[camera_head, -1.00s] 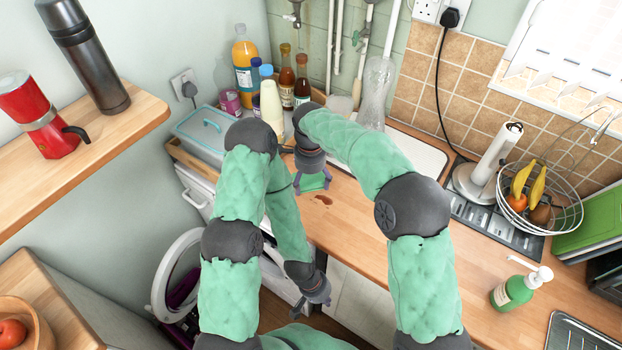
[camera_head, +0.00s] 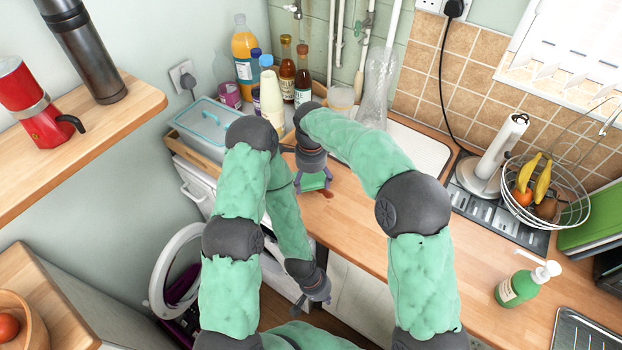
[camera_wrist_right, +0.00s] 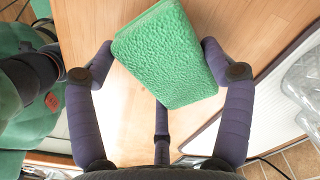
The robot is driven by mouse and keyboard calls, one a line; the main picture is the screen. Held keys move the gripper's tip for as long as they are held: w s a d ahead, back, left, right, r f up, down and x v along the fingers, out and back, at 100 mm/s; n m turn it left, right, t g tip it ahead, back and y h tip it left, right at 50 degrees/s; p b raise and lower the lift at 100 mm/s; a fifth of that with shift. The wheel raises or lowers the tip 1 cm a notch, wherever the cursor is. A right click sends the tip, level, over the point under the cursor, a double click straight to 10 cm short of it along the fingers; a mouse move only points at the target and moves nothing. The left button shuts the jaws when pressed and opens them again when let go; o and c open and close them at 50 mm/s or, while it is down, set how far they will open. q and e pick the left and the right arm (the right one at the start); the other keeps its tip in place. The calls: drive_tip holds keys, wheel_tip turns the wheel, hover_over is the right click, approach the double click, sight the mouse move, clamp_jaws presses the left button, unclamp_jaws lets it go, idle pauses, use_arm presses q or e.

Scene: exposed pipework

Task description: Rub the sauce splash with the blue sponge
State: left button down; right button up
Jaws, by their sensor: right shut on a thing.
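My right gripper (camera_head: 313,184) is shut on a sponge (camera_wrist_right: 165,52), which looks green rather than blue in both views. In the right wrist view, the fingers grip the sponge's two sides. In the head view, the sponge (camera_head: 314,181) is just over the wooden counter; I cannot tell whether it touches. A small brown-red sauce splash (camera_head: 328,194) shows on the counter at the sponge's near right edge, perhaps partly hidden. It is not clear in the wrist view. My left gripper (camera_head: 319,291) hangs low in front of the cabinets, away from the splash; its opening is unclear.
Sauce bottles (camera_head: 302,75) and a cream bottle (camera_head: 271,98) stand behind the right gripper. A blue-lidded box (camera_head: 205,122) is at left, a white board (camera_head: 420,150) at right. The counter right of the splash is clear up to the green soap pump (camera_head: 520,286).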

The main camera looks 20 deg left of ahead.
sight(333, 202)
drive_tip(key=shift+f+b, duration=0.35)
drive_tip(key=shift+f, duration=0.6)
idle(0.3)
drive_tip(key=shift+s+d+b, duration=0.2)
drive_tip(key=shift+d+b, duration=0.2)
drive_tip(key=shift+d, duration=0.85)
drive_tip(key=shift+s+d+b, duration=0.2)
drive_tip(key=shift+d+b, duration=0.2)
drive_tip(key=shift+d, duration=0.8)
drive_tip(key=shift+s+d+f, duration=0.15)
drive_tip(key=shift+d, duration=0.55)
drive_tip(key=shift+s+d+f, duration=0.1)
drive_tip(key=shift+s+d, duration=0.05)
drive_tip(key=shift+d, duration=0.55)
drive_tip(key=shift+a+r, duration=0.1)
drive_tip(key=shift+a+r+p, duration=0.1)
drive_tip(key=shift+a+p, duration=0.25)
drive_tip(key=shift+a, duration=0.1)
drive_tip(key=shift+w+a+r+p, duration=0.1)
drive_tip(key=shift+w+a+p, duration=0.3)
drive_tip(key=shift+a, duration=0.6)
drive_tip(key=shift+w+a+p, duration=0.1)
drive_tip(key=shift+a+p, duration=0.5)
drive_tip(key=shift+a, duration=0.35)
drive_tip(key=shift+w+a+p, duration=0.1)
drive_tip(key=shift+a+p, duration=0.4)
drive_tip(key=shift+a, duration=0.85)
